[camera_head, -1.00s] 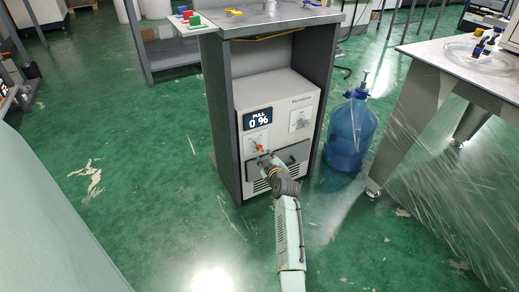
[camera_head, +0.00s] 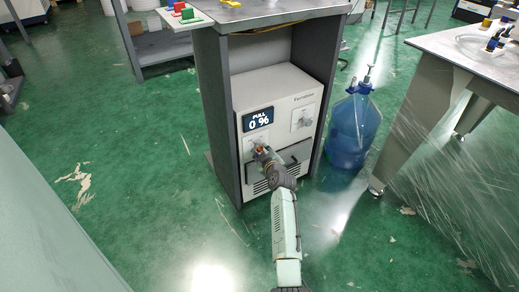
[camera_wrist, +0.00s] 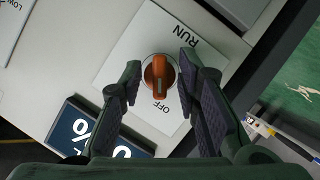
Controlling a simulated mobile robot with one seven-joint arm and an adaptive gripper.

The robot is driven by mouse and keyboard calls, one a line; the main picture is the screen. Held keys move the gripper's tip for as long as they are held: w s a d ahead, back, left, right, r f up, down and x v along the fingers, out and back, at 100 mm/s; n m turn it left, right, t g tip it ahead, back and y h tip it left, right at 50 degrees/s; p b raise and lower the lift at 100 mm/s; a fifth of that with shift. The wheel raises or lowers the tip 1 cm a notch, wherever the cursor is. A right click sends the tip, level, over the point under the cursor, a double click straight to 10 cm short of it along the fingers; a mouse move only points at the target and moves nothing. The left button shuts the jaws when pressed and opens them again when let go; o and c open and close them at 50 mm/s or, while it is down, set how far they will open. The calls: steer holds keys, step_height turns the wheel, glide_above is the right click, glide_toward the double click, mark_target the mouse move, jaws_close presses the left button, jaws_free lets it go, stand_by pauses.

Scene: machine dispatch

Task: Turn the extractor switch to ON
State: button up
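The extractor (camera_head: 283,92) is a white box on the lower shelf of a grey bench, with a dark display (camera_head: 257,119) reading "PULL 0 %". Its switch, an orange knob (camera_wrist: 159,75), sits on a white plate (camera_wrist: 133,42) marked RUN and OFF in the wrist view. The knob's white mark points toward OFF. My gripper (camera_wrist: 161,78) is open, its two fingers on either side of the knob with gaps visible. In the head view my gripper (camera_head: 260,152) is at the box's front below the display and hides most of the knob.
A second white plate with a control (camera_head: 302,118) is right of the display. A dark drawer-like panel and vents lie below. A blue water bottle (camera_head: 353,128) stands on the floor right of the bench. A metal table (camera_head: 472,62) is further right. Green floor is open at left.

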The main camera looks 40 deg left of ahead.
steer(key=shift+a, duration=0.1)
steer(key=shift+c, duration=0.5)
jaws_close()
steer(key=shift+w+f+m+g+b, duration=0.15)
steer(key=shift+m+g+b, duration=0.45)
steer(key=shift+m+b, duration=0.5)
steer(key=m+g+y+b, duration=0.1)
steer(key=m+g+b, duration=0.1)
steer(key=b, duration=0.1)
steer(key=shift+m, duration=0.4)
steer(key=shift+w+m+g+y+b, duration=0.1)
steer(key=shift+m+g+y+b, duration=0.3)
steer(key=shift+m+g+b, duration=0.6)
steer(key=shift+m+g+y+b, duration=0.45)
steer(key=shift+m+b, duration=0.5)
steer(key=shift+m, duration=0.25)
